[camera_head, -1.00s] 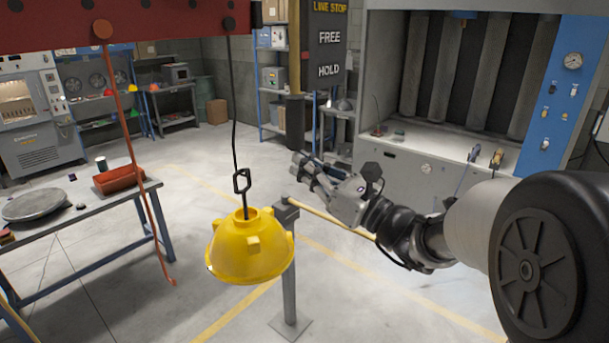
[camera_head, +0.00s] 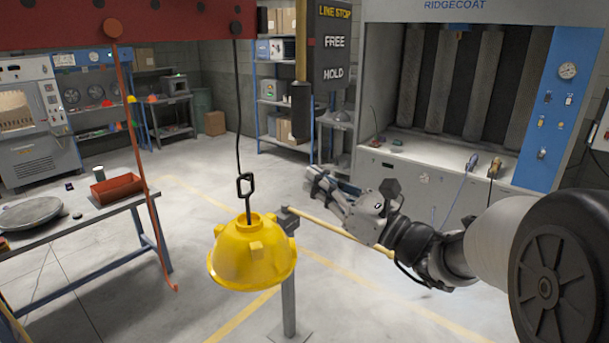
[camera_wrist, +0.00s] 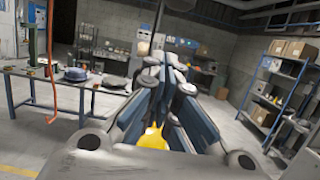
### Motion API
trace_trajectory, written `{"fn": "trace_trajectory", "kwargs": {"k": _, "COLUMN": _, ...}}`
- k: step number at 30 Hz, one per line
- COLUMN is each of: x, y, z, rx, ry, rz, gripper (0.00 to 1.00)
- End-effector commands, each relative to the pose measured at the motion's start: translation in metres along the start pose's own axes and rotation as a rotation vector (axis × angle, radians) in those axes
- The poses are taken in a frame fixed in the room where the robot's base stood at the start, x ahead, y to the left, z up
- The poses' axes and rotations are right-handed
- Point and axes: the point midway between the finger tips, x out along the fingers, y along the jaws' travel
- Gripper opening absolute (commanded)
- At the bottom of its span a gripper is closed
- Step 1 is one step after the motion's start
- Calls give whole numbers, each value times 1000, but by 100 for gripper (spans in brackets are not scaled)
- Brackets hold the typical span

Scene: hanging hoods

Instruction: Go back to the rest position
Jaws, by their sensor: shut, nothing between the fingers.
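My gripper (camera_head: 318,180) is at the end of my arm, right of the middle in the head view. It is shut and empty, raised over the floor and pointing left and away. A yellow hood (camera_head: 252,252) hangs from a dark cord with a black link, left of and below my gripper in the picture, apart from it. In the wrist view my gripper (camera_wrist: 168,62) shows its fingers together. A bit of the yellow hood (camera_wrist: 153,139) shows below the fingers there, mostly hidden by them.
A red beam (camera_head: 180,22) crosses the top left, with an orange strap hanging from it. A grey post with a yellow rod (camera_head: 345,233) stands behind the hood. A workbench (camera_head: 100,212) with a red tray is left. A spray booth (camera_head: 440,170) stands behind my arm.

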Motion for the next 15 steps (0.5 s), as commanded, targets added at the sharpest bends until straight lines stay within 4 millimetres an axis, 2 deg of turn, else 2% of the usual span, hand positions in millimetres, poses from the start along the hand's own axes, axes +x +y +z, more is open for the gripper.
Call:
{"fn": "trace_trajectory", "kwargs": {"k": 1, "x": -14, "y": -2, "z": 2, "rx": -2, "ry": 0, "rz": -7, "gripper": 0}}
{"fn": "trace_trajectory", "kwargs": {"k": 6, "x": -47, "y": -1, "z": 1, "rx": -1, "ry": 1, "rz": -5, "gripper": 0}}
{"fn": "trace_trajectory", "kwargs": {"k": 12, "x": -68, "y": 0, "z": 1, "rx": -1, "ry": 3, "rz": -1, "gripper": 0}}
{"fn": "trace_trajectory", "kwargs": {"k": 15, "x": -70, "y": 12, "z": -4, "rx": -21, "ry": 27, "rz": 29, "gripper": 0}}
